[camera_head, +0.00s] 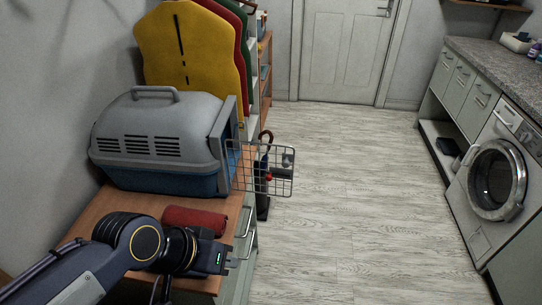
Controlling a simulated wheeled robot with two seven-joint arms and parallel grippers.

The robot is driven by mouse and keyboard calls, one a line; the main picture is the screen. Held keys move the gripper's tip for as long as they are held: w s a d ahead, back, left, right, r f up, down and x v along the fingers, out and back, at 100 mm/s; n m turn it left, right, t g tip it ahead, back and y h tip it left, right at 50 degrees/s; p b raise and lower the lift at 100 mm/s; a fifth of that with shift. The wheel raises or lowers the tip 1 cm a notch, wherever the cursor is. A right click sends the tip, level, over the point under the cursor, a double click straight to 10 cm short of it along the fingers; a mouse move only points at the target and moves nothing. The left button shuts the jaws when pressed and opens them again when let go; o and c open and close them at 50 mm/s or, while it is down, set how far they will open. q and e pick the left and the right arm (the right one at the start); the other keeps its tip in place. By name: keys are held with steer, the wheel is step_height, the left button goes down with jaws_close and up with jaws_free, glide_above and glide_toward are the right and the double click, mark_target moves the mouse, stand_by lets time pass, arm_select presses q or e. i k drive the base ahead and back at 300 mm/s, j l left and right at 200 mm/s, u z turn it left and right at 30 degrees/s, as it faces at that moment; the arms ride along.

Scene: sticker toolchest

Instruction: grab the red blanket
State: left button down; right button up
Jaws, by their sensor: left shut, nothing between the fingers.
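The red blanket (194,221) is a small dark-red roll lying on the wooden top of the cabinet (118,203), in front of the pet carrier. My left arm comes in from the left, and its wrist is just in front of the blanket, covering part of the cabinet top. My left gripper (226,260) points to the right near the cabinet's right edge. It is shut and empty, apart from the blanket. Its fingertips are small and hard to make out. My right gripper is not in view.
A grey and blue pet carrier (155,146) stands behind the blanket, its wire door (262,168) swung out over the floor. A yellow board (188,50) stands behind it. A washing machine (497,178) is at the right. The middle floor (350,190) is clear.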

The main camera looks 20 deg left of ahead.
mark_target(173, 215)
steer(key=l+u, duration=0.1)
steer(key=u, duration=1.35)
steer(key=i+l+z, duration=0.25)
